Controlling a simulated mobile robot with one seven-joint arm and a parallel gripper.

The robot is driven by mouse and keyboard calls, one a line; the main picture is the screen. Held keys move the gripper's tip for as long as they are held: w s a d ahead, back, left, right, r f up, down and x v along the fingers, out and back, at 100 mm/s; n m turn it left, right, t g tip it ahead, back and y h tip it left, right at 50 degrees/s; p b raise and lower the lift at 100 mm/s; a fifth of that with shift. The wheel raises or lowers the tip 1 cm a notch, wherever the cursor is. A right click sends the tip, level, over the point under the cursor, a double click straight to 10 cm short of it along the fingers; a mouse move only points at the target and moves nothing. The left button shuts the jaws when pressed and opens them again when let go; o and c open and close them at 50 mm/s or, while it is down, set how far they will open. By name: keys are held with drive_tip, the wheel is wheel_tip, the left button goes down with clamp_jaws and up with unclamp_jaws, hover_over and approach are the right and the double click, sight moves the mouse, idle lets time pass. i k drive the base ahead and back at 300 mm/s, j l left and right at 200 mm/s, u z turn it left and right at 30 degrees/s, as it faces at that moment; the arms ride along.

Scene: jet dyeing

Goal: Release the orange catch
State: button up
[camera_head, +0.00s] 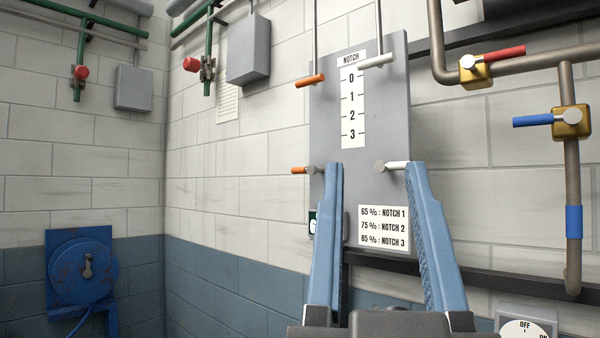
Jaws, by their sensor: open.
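A grey board (390,110) on the wall carries a notch scale (353,107) marked 0 to 3. A small orange catch (299,170) with a round grey pivot sticks out at the board's lower left edge. An orange handle (310,81) hangs on a thin rod higher up on the same side. My gripper (375,166) is open, with two blue fingers pointing up in front of the lower board. The left fingertip appears just right of the orange catch; I cannot tell the depth gap.
A white lower handle (397,165) appears beside my right fingertip. A white upper handle (377,61) hangs on a rod. A notch label (383,227) shows between the fingers. Pipes with red (500,53) and blue (533,121) valve levers stand right. A blue reel (83,272) is at lower left.

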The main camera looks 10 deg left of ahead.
sight(300, 170)
drive_tip(key=u, duration=0.3)
drive_tip(key=i+j, duration=0.25)
drive_tip(key=i, duration=0.2)
drive_tip(key=i+j+u, duration=0.15)
drive_tip(key=i+j, duration=0.15)
drive_tip(key=i, duration=0.15)
drive_tip(key=i+j, duration=0.2)
drive_tip(key=i, duration=0.25)
drive_tip(key=i+j+u, duration=0.1)
drive_tip(key=i+j, duration=0.15)
drive_tip(key=i, duration=0.2)
